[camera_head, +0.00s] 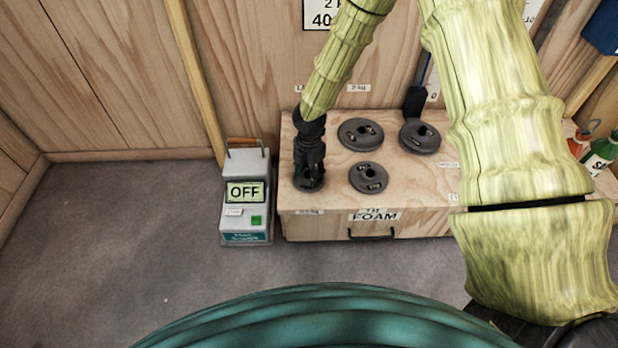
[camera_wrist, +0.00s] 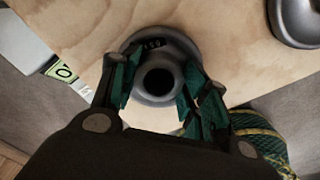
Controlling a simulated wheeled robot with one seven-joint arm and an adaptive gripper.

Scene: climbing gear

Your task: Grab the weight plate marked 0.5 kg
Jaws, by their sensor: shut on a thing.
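A small dark weight plate (camera_head: 309,184) lies at the front left corner of the wooden box top. In the wrist view the plate (camera_wrist: 150,45) shows a round central hub with a dark hole; its marking is too small to read. My gripper (camera_head: 307,172) points down over this plate. In the wrist view my gripper (camera_wrist: 158,88) has its green-padded fingers on both sides of the hub, shut on it. The plate appears to rest on the wood. A label on the box front below it is too small to read surely.
Other dark plates lie on the wooden box (camera_head: 310,226): a front one (camera_head: 369,178), a back one (camera_head: 360,134) and a right one (camera_head: 420,137). A grey device (camera_head: 246,197) reading OFF stands close at the left. Bottles (camera_head: 600,155) stand at right. Floor at left is clear.

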